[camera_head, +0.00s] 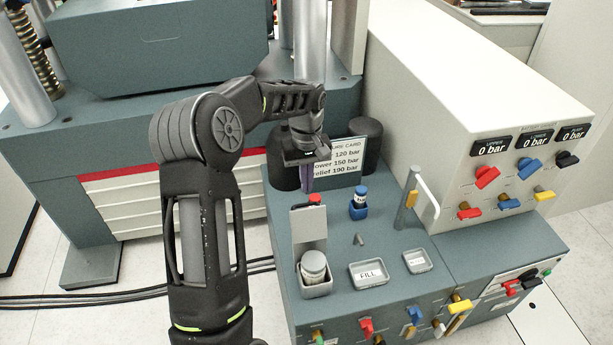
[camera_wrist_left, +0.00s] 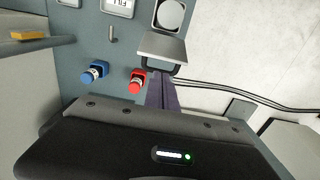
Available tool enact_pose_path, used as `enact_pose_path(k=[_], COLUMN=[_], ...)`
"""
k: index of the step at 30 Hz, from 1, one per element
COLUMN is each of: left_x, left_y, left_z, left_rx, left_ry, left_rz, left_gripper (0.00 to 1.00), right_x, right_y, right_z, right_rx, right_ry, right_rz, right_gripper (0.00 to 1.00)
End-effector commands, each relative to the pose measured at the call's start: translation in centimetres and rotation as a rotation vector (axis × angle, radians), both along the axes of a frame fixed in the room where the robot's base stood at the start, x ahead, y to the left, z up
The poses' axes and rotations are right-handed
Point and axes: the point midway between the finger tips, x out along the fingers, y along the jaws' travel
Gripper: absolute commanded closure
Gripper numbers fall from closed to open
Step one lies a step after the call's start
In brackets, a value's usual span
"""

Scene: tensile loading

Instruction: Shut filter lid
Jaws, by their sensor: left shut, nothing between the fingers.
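The filter box (camera_head: 316,289) stands at the front left of the grey bench top, with a round pale filter (camera_head: 313,263) inside. Its grey lid (camera_head: 309,223) stands open, raised upright at the back of the box. In the left wrist view the lid (camera_wrist_left: 162,47) shows just beyond my fingertips, with the filter (camera_wrist_left: 170,14) past it. My left gripper (camera_head: 307,187) is shut and empty, pointing down behind the lid. Its purple fingers also show in the wrist view (camera_wrist_left: 161,78); whether they touch the lid I cannot tell. My right gripper is out of view.
A red-capped fitting (camera_wrist_left: 137,81) stands close beside the fingers. A blue bottle (camera_head: 359,203), a FILL tray (camera_head: 369,275) and a smaller tray (camera_head: 417,261) lie to the right. A dark cylinder (camera_head: 367,144) and a pressure card (camera_head: 346,156) stand behind. A handled post (camera_head: 407,200) rises farther right.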

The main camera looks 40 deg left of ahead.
Motion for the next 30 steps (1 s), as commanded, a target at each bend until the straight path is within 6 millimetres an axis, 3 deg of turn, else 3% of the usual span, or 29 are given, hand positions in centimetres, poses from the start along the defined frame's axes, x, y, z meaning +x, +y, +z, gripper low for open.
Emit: enact_pose_path(k=[6,12,30], left_x=[-0.1,-0.1,-0.1], left_y=[-0.1,-0.1,0.1], left_z=[-3.7,-6.1,-6.8], left_rx=[-0.003,-0.002,0.01], left_ry=[0.003,0.001,-0.008], left_rz=[-0.001,-0.001,-0.002], left_gripper=[1.0,1.0,1.0], right_x=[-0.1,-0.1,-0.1], right_y=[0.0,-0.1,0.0], right_z=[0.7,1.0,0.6], right_rx=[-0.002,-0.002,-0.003], right_ry=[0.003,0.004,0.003], right_rz=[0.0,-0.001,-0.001], right_gripper=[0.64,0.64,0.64])
